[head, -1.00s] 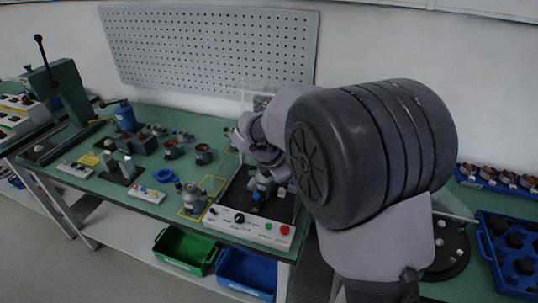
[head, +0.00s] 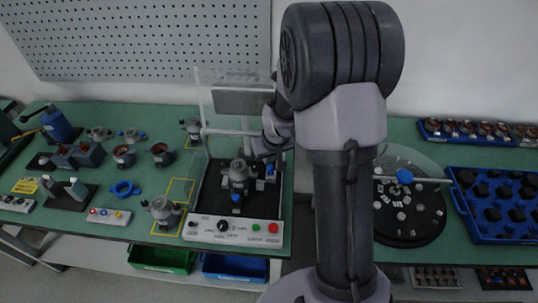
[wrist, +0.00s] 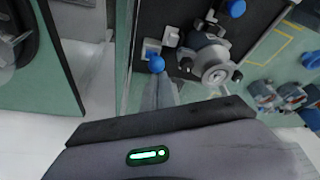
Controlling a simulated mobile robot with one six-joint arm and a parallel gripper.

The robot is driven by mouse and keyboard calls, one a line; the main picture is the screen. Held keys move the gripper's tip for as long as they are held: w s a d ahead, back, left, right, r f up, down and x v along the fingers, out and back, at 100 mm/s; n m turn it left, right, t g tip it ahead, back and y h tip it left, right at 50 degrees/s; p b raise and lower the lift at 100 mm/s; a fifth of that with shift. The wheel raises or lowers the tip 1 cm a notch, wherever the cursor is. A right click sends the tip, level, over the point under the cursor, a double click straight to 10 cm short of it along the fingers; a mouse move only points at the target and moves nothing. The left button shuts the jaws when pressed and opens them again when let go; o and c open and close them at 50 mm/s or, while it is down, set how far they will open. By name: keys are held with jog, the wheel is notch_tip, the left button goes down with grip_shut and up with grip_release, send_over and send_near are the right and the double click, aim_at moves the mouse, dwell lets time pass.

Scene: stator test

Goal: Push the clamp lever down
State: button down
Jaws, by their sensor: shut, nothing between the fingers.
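The test station is a black base plate (head: 212,196) with a white front panel (head: 232,231). A grey stator unit (head: 238,176) sits on it, and the wrist view shows its round metal end (wrist: 214,66). Beside the unit is a small white clamp block (wrist: 151,47) with a blue ball knob (wrist: 157,64), which looks like the clamp lever's end. The knob also shows in the head view (head: 270,170). My gripper (wrist: 160,88) is shut and empty, its fingertips close to the knob. Contact cannot be told. My arm partly hides the gripper in the head view.
A clear guard panel (head: 205,100) stands behind the station. Right of my arm are a round dial table (head: 408,232) and a blue tray (head: 500,236). Several motor parts and a blue ring (head: 124,188) lie to the left. Green (head: 160,258) and blue bins (head: 235,268) sit below.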

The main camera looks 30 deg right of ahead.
jog(key=shift+w+f, duration=0.15)
jog(key=shift+f, duration=0.1)
jog(key=shift+a, duration=0.1)
